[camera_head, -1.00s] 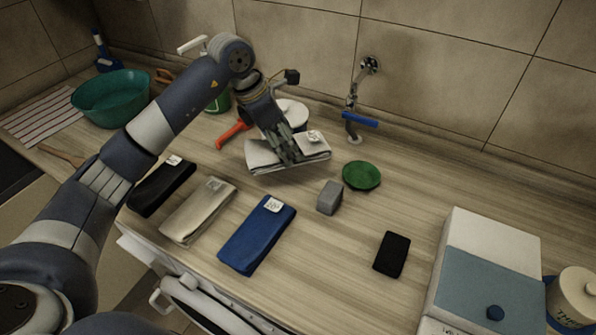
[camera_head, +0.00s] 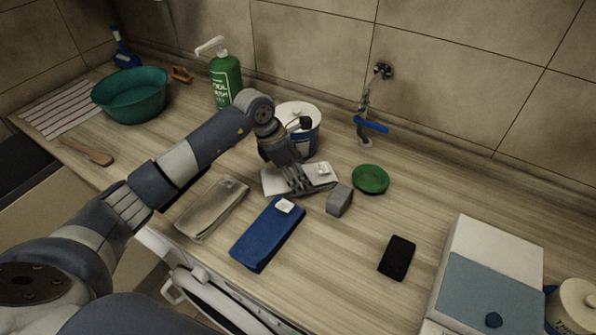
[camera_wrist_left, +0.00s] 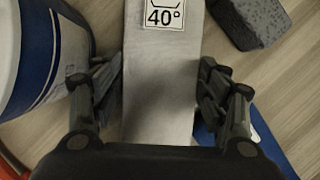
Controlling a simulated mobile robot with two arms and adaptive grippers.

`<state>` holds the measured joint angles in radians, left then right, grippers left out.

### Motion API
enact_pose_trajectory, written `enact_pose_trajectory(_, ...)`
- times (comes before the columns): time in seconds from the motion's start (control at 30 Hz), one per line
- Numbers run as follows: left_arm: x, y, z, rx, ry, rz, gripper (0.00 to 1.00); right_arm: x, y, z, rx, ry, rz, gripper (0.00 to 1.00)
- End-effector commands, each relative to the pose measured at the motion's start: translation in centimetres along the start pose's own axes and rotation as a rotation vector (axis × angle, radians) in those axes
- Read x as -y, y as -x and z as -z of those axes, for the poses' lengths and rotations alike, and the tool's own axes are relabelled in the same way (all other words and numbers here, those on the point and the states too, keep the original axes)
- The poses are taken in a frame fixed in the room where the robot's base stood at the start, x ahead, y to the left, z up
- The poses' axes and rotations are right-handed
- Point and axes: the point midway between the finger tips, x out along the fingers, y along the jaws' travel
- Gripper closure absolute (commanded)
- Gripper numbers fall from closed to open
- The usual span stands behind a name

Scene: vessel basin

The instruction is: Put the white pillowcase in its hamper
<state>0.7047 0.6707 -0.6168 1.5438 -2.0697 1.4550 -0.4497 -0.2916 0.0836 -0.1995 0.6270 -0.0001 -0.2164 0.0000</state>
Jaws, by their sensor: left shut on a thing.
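The white pillowcase (camera_head: 322,173) is a folded pale cloth with a small white label. My left gripper (camera_head: 297,187) is shut on it, low over the counter, behind the blue cloth and left of the grey block. I cannot tell whether it touches the counter. In the left wrist view the pillowcase (camera_wrist_left: 160,75) runs between the fingers of my left gripper (camera_wrist_left: 163,95), its label reading 40°. I cannot make out a hamper in these views. My right gripper is not in view.
A beige cloth (camera_head: 212,208), a blue cloth (camera_head: 268,236), a grey block (camera_head: 340,200) and a green disc (camera_head: 370,179) lie nearby. A white-and-blue tub (camera_head: 312,130) and green pump bottle (camera_head: 226,78) stand behind. A tap (camera_head: 368,112) is on the wall.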

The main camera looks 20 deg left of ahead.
Motion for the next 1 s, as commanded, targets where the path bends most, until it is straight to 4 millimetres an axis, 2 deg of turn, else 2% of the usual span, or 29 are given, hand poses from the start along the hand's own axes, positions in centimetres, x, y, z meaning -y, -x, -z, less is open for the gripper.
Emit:
enact_pose_trajectory(0.1,0.0,-0.3,0.1,0.001,0.000,-0.001,0.63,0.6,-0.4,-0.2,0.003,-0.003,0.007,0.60)
enact_pose_trajectory(0.13,0.0,-0.3,0.1,0.000,0.000,0.000,0.30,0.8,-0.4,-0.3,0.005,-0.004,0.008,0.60)
enact_pose_trajectory(0.2,0.0,-0.2,0.1,0.000,0.000,0.000,0.14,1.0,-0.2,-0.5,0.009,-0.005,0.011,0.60)
enact_pose_trajectory(0.23,0.0,-0.2,0.1,0.000,0.000,0.000,0.12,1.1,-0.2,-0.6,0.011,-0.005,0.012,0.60)
enact_pose_trajectory(0.57,0.0,-0.2,0.1,0.000,0.001,0.000,0.12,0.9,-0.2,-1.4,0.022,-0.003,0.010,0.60)
enact_pose_trajectory(0.73,-0.1,0.5,0.0,0.001,0.000,-0.002,0.12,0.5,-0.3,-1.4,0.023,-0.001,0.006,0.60)
enact_pose_trajectory(0.87,-0.1,2.7,0.1,0.002,-0.002,-0.005,0.12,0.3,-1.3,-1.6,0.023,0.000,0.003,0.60)
enact_pose_trajectory(1.0,-0.2,5.9,0.1,0.003,-0.001,-0.007,0.12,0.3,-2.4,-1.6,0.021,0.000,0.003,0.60)
